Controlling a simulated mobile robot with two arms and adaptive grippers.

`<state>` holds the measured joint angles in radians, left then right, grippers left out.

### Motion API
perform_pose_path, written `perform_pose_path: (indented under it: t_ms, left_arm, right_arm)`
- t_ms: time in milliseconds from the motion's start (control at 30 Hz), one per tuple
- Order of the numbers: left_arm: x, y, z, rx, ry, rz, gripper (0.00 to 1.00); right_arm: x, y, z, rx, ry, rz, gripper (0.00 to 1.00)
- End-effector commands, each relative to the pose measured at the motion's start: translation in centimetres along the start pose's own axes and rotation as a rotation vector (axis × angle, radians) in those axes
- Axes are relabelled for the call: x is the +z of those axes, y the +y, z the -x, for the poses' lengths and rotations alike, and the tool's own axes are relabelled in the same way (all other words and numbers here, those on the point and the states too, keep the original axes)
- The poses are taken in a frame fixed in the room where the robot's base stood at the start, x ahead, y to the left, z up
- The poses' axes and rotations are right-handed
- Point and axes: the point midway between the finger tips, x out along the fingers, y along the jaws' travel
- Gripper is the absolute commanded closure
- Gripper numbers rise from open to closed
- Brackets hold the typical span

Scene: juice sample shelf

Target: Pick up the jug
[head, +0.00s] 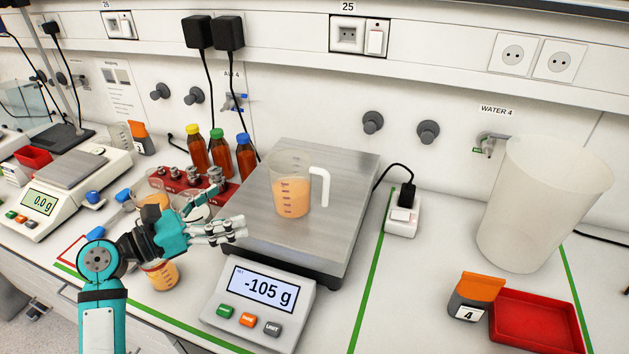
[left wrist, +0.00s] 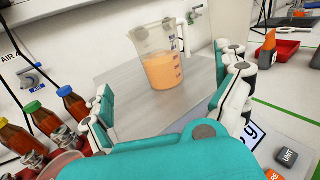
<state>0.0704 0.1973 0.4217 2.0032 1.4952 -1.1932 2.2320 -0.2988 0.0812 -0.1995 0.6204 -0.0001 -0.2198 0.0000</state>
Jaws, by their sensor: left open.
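The jug (head: 291,190) is clear, with a white handle on its right side and orange juice in its lower part. It stands upright on the metal plate of the scale (head: 333,220). My left gripper (head: 236,228) is open and empty to the left of the jug, over the plate's left edge. In the left wrist view the jug (left wrist: 161,66) is ahead, between the two spread fingers and apart from them, with its handle at the right. My right gripper is in neither view.
The scale's display (head: 262,290) reads -105 g. Bottles with coloured caps (head: 220,154) and a red rack (head: 172,181) stand behind and left of my gripper. A cup of juice (head: 161,275) stands below my arm. A large pale bin (head: 540,210) and a red tray (head: 537,322) are at the right.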

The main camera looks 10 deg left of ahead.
Motion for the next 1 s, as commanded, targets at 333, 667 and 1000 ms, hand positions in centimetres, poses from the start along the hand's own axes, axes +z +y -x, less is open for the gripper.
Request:
perform_pose_path:
  t_ms: [333,667,1000]
  left_arm:
    - [0.4,0.0,-7.0,-0.001,-0.002,0.003,0.0]
    - [0.0,0.0,-11.6,0.0,0.002,0.0,0.0]
    - [-0.1,0.4,-15.6,-0.001,0.001,0.001,0.0]
  right_arm:
    - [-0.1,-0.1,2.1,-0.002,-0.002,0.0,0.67]
    - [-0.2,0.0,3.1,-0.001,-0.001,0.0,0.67]
    - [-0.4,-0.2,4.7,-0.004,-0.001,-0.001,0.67]
